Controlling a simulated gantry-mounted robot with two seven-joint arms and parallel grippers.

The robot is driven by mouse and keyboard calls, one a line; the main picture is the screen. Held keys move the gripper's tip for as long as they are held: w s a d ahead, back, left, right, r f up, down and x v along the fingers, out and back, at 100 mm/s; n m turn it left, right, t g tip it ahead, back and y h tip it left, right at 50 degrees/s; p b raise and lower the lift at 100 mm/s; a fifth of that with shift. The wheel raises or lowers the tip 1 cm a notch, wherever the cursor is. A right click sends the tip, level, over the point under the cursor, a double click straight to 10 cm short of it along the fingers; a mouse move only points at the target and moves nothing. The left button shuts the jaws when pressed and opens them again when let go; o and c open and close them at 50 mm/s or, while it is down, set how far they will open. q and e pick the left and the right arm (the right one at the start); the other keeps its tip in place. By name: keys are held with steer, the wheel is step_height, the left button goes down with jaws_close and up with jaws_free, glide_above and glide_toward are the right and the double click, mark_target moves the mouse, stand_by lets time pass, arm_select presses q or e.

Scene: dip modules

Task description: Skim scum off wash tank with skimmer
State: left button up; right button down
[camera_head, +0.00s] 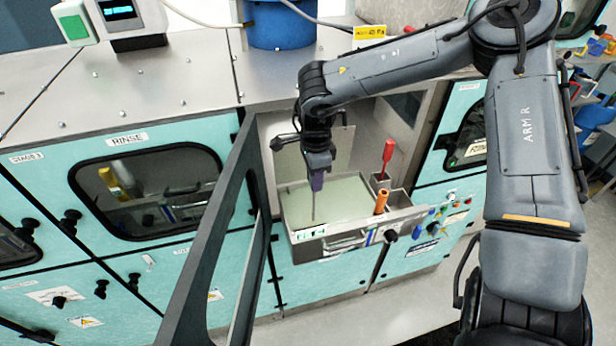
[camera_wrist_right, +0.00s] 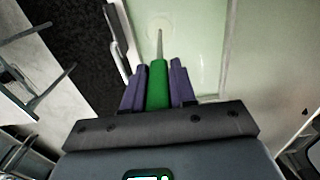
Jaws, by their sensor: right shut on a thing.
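My right gripper (camera_head: 317,181) has purple fingers and is over the wash tank, pointing down. In the right wrist view its fingers are shut on the green handle (camera_wrist_right: 157,88) of the skimmer. The skimmer's thin shaft (camera_head: 314,206) reaches down to the tank. A faint round shape shows at its lower end in the wrist view; whether it is in the liquid I cannot tell. The open wash tank (camera_head: 318,231) holds pale green liquid (camera_head: 345,195). I cannot make out separate scum. My left gripper is not in view.
A red-handled tool (camera_head: 387,157) and an orange-handled tool (camera_head: 381,202) stand in holders at the tank's right side. An open dark-framed door (camera_head: 214,240) stands left of the tank. A blue bucket (camera_head: 281,25) is on the bench top.

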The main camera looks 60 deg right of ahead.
steer(key=shift+s+d, duration=0.2)
steer(key=shift+d, duration=0.05)
stand_by(0.3)
steer(key=shift+r+p, duration=1.95)
steer(key=shift+r, duration=0.45)
steer(key=shift+r+p, duration=1.35)
steer(key=shift+r, duration=0.45)
steer(key=shift+a, duration=0.1)
